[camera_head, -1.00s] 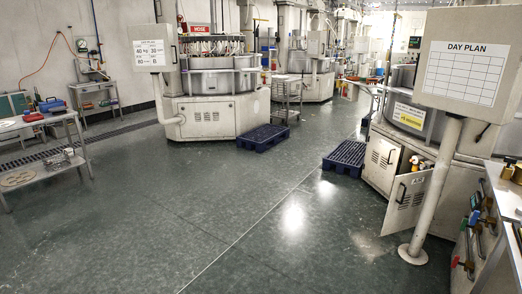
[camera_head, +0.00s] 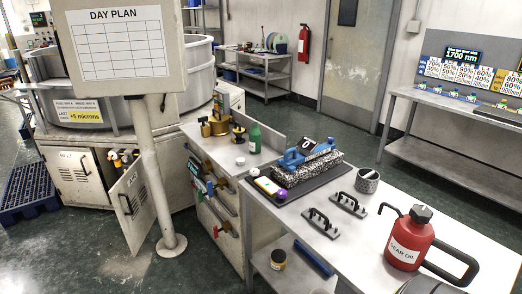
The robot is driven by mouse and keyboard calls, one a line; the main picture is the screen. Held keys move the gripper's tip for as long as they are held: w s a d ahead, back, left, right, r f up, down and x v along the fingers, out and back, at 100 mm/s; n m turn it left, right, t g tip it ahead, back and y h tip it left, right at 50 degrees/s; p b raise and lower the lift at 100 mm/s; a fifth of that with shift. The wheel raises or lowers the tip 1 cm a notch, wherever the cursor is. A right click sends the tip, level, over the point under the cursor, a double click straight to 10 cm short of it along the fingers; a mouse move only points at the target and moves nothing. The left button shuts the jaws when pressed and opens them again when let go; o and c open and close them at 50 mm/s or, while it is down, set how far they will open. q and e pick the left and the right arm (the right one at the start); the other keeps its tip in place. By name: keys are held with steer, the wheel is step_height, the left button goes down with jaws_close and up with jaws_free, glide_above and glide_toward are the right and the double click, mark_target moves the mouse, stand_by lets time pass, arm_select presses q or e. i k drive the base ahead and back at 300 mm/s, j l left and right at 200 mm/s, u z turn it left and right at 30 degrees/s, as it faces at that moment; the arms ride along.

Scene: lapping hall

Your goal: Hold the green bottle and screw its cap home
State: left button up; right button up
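The green bottle (camera_head: 255,140) stands upright at the far end of the metal workbench, near the brass pieces. It is small in the picture, and I cannot tell whether a cap sits on it. A small round purple item (camera_head: 281,195) lies at the front edge of the dark mat; I cannot tell what it is.
A red gear oil can (camera_head: 409,243) stands at the near right of the bench (camera_head: 345,240). A speckled block with a blue tool (camera_head: 300,158), a cup (camera_head: 367,181) and two black-handled plates lie between. A day plan board (camera_head: 120,42) on a post stands left.

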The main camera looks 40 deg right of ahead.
mark_target(254, 135)
steer(key=i+z, duration=0.15)
steer(key=i, duration=0.7)
steer(key=i+z, duration=0.2)
steer(key=i, duration=0.6)
steer(key=i+j+z, duration=0.15)
steer(key=i+z, duration=0.15)
steer(key=i, duration=0.85)
steer(key=z, duration=2.5)
